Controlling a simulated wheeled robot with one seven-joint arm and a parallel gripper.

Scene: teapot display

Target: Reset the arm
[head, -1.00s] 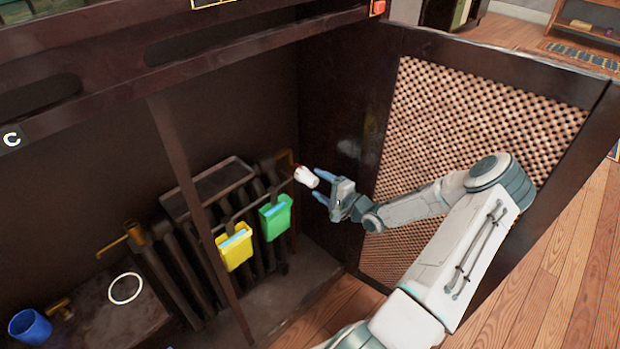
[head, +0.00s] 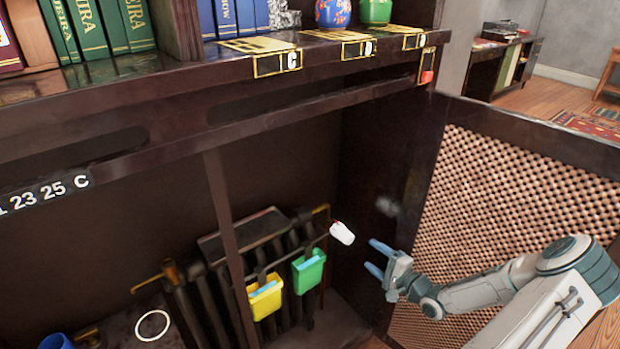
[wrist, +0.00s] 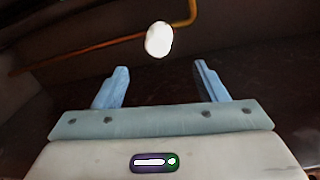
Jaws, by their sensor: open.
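My gripper (head: 377,259) is open and empty in the head view, inside the right end of the dark cabinet, with its blue fingers pointing left. A white radiator knob (head: 342,233) is just left of the fingertips, with a gap between. In the wrist view the knob (wrist: 159,40) shows beyond and between the two spread fingers (wrist: 160,85), apart from both. My arm reaches in from the lower right, in front of the open door.
The lattice door (head: 520,200) stands open at right. A dark radiator (head: 300,297) carries a yellow container (head: 265,299) and a green container (head: 308,272). A shelf edge (head: 300,62) with books and teapot-like vessels runs above. A blue cup (head: 55,342) is lower left.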

